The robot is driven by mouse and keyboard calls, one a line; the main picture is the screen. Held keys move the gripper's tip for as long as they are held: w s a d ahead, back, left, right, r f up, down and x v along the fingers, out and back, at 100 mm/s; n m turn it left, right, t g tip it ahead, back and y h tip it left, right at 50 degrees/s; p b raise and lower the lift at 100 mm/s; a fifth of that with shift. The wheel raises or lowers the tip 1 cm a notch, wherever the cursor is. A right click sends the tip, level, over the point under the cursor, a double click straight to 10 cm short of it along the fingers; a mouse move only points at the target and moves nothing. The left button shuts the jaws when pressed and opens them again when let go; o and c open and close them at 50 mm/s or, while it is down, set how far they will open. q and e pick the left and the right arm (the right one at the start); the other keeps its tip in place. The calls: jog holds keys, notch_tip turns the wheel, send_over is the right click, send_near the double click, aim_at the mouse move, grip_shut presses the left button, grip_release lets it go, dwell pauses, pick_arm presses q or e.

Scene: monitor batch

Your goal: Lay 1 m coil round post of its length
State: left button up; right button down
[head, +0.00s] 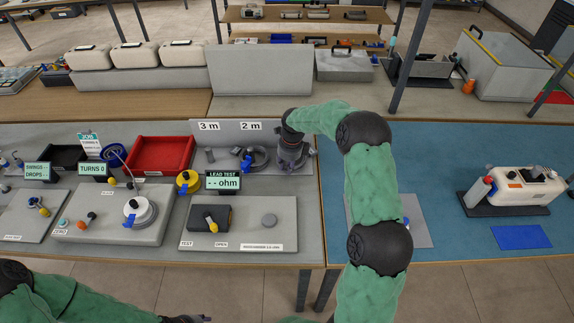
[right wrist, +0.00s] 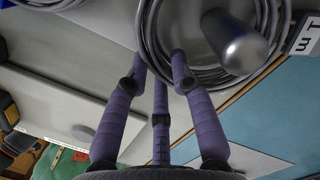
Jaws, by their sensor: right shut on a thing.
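My right gripper (head: 291,166) is at the right end of the grey rack, beside the 2 m label (head: 251,126). In the right wrist view its purple fingers (right wrist: 160,62) are shut on the near edge of a grey cable coil (right wrist: 262,74). A grey post (right wrist: 238,45) with a rounded end shows inside the coil's loop, beside the 1 m label (right wrist: 304,36). I cannot tell how far down the post the coil sits. Another grey coil (head: 262,155) lies by the 2 m label. My left gripper (head: 187,319) barely shows at the bottom edge; its fingers are unclear.
A grey test board (head: 240,228) lies in front. The blue mat (head: 440,150) on the right has free room around a cream machine (head: 522,186).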

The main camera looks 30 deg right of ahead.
jog(key=shift+f, duration=0.25)
dwell(0.3)
jog(key=c, duration=1)
grip_release()
jog(key=r, duration=0.4)
jog(key=s+r, duration=0.1)
jog(key=r, duration=0.7)
jog(key=shift+s+d, duration=0.15)
jog(key=shift+d, duration=0.15)
